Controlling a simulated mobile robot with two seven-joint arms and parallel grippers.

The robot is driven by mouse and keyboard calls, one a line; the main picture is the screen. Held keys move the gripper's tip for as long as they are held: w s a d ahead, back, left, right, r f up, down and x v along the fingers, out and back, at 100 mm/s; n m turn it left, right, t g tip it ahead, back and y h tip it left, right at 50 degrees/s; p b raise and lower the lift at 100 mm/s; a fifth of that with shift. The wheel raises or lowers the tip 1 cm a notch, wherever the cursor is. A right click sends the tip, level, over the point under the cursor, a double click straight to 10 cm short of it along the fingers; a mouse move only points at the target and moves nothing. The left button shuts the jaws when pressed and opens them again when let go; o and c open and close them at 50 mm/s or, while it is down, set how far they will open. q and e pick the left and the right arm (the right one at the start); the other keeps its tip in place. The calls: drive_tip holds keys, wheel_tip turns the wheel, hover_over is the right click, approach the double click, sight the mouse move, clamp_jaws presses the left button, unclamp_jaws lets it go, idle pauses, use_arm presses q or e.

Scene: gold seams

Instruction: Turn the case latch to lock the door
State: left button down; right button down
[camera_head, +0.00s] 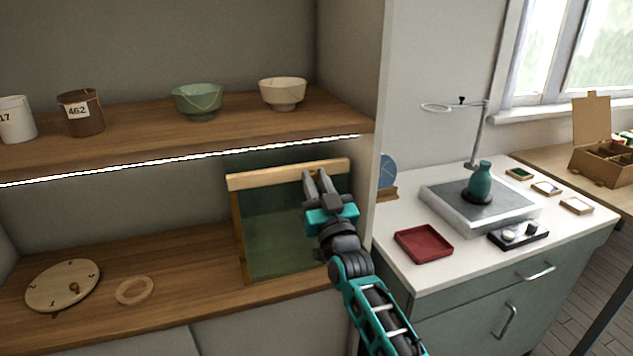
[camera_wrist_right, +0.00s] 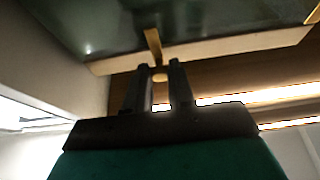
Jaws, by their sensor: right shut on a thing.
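The case door is a greenish glass panel with a pale wooden top rail (camera_head: 275,176), standing in the right part of the lower shelf opening. My right gripper (camera_head: 316,174) is at the rail's right part. In the right wrist view, the rail (camera_wrist_right: 240,45) crosses the picture, and a brass latch bar (camera_wrist_right: 153,45) lies across it. The fingertips of my right gripper (camera_wrist_right: 160,72) are shut on the latch's end, with a small tan piece showing between them. In the head view the gripper hides the latch. My left gripper is not in view.
Bowls (camera_head: 197,101) and cups (camera_head: 80,112) stand on the upper shelf above a light strip. A cabinet wall separates the right counter, which holds a red tray (camera_head: 424,244) and a teal vase (camera_head: 480,183).

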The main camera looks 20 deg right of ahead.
idle(0.4)
drive_tip(key=c, duration=1)
unclamp_jaws()
drive_tip(key=shift+s, duration=0.1)
drive_tip(key=v, duration=1.2)
drive_tip(key=shift+s+f, duration=0.25)
drive_tip(key=shift+s, duration=0.1)
drive_tip(key=s+f+g, duration=0.4)
drive_tip(key=s+f, duration=0.3)
drive_tip(key=f, duration=0.1)
drive_tip(key=s+f+n+g, duration=0.1)
drive_tip(key=s+f+g, duration=0.2)
drive_tip(key=s+f, duration=0.4)
drive_tip(key=s+a+f+n+g+y, duration=0.1)
drive_tip(key=s+f+g, duration=0.3)
drive_tip(key=s+f, duration=0.3)
drive_tip(key=shift+a+f+g, duration=0.1)
drive_tip(key=shift+f+g, duration=0.2)
drive_tip(key=shift+f, duration=0.55)
